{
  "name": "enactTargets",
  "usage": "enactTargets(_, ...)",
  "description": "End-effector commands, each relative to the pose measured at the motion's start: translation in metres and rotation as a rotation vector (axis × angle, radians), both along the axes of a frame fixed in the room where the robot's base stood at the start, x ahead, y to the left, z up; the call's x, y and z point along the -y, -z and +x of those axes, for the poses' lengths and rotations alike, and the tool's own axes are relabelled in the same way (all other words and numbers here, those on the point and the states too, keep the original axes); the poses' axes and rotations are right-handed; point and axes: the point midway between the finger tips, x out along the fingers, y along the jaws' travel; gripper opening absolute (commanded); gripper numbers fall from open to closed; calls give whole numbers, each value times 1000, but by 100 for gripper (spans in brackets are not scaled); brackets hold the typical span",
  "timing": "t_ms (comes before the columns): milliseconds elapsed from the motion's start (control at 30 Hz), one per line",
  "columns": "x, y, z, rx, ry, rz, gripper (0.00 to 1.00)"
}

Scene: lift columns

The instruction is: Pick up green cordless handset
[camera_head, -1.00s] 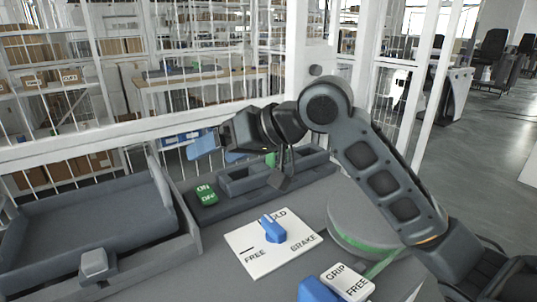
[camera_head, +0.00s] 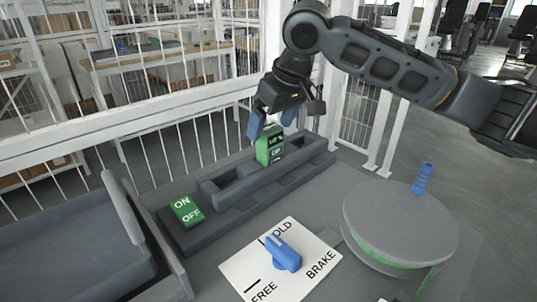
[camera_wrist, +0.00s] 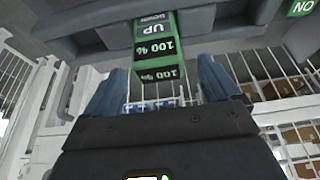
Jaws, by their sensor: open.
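The green cordless handset (camera_head: 270,146) stands upright in the long dark grey cradle (camera_head: 225,190) on the console. It has dark label panels on its face. In the wrist view the handset (camera_wrist: 160,52) shows between the two blue fingers. My gripper (camera_head: 272,122) is over the handset's top from behind, with a blue finger on either side. In the wrist view my gripper (camera_wrist: 160,85) is open, with a gap between the handset and the fingers. The handset's lower end is hidden in the cradle.
A green ON/OFF switch (camera_head: 187,211) sits left of the cradle. A white plate (camera_head: 308,268) with a blue knob (camera_head: 284,253) is in front. A round grey disc (camera_head: 400,222) with a blue handle (camera_head: 423,178) stands at right. White railings (camera_head: 150,98) run behind the console.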

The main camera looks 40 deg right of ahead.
Motion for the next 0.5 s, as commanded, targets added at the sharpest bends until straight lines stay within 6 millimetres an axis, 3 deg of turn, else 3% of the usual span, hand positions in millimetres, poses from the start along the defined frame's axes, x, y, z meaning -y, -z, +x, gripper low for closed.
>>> enactTargets(233,2,32,13,-1,0,0,89)
enactTargets(500,2,41,17,1,-1,0,89)
